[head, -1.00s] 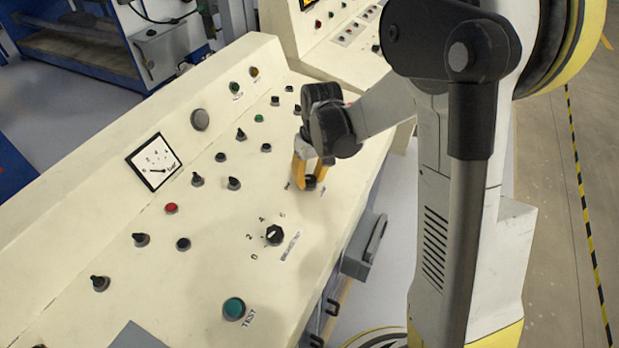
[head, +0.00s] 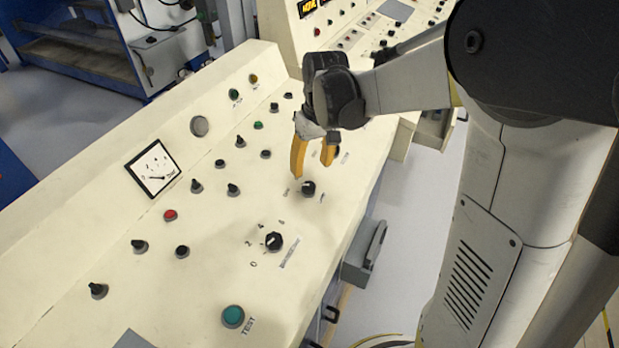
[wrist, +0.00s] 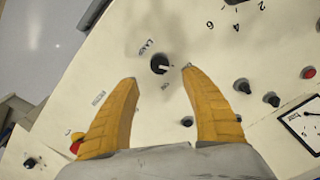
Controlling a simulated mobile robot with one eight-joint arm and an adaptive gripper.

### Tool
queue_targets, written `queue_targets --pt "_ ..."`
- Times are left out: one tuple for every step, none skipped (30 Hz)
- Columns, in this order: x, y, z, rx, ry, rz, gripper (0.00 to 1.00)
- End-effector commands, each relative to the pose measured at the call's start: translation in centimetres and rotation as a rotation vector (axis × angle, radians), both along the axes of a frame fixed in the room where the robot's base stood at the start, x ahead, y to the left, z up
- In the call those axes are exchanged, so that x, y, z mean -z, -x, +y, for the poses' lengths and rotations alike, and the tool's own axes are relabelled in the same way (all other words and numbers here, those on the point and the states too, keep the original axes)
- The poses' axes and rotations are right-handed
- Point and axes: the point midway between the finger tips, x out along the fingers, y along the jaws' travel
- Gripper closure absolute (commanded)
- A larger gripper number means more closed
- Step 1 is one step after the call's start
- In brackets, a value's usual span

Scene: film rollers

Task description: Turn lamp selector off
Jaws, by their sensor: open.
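The lamp selector (head: 308,188) is a small black rotary knob on the cream console, with small labels beside it. No finger visibly touches the knob.
A larger numbered knob (head: 273,241) and a green TEST button (head: 233,316) lie nearer on the console. Several other knobs, a red button (head: 170,215) and a gauge (head: 153,167) are to the left. A grey box (head: 363,255) juts from the console's right side.

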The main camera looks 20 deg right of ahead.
Motion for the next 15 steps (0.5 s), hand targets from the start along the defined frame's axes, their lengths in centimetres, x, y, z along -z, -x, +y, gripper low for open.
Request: queue_targets --pt "-1.0 0.2 -0.1 0.0 0.0 0.0 0.45" --pt "-1.5 0.2 -0.1 0.0 0.0 0.0 0.45" --pt "-2.1 0.2 -0.2 0.0 0.0 0.0 0.45" --pt "-2.5 0.2 -0.2 0.0 0.0 0.0 0.45" --pt "-2.8 0.2 -0.2 0.0 0.0 0.0 0.45" --pt "-3.2 0.3 -0.2 0.0 0.0 0.0 0.45" --pt "-3.4 0.3 -0.3 0.0 0.0 0.0 0.45" --pt "-3.6 0.3 -0.3 0.0 0.0 0.0 0.45" --pt "-3.7 0.3 -0.3 0.0 0.0 0.0 0.45" --pt "-3.8 0.3 -0.3 0.0 0.0 0.0 0.45" --pt "-3.8 0.3 -0.3 0.0 0.0 0.0 0.45" --pt "-3.9 0.3 -0.3 0.0 0.0 0.0 0.45" --pt "-3.9 0.3 -0.3 0.0 0.0 0.0 0.45" --pt "-3.8 0.3 -0.3 0.0 0.0 0.0 0.45" --pt "-3.8 0.3 -0.3 0.0 0.0 0.0 0.45"
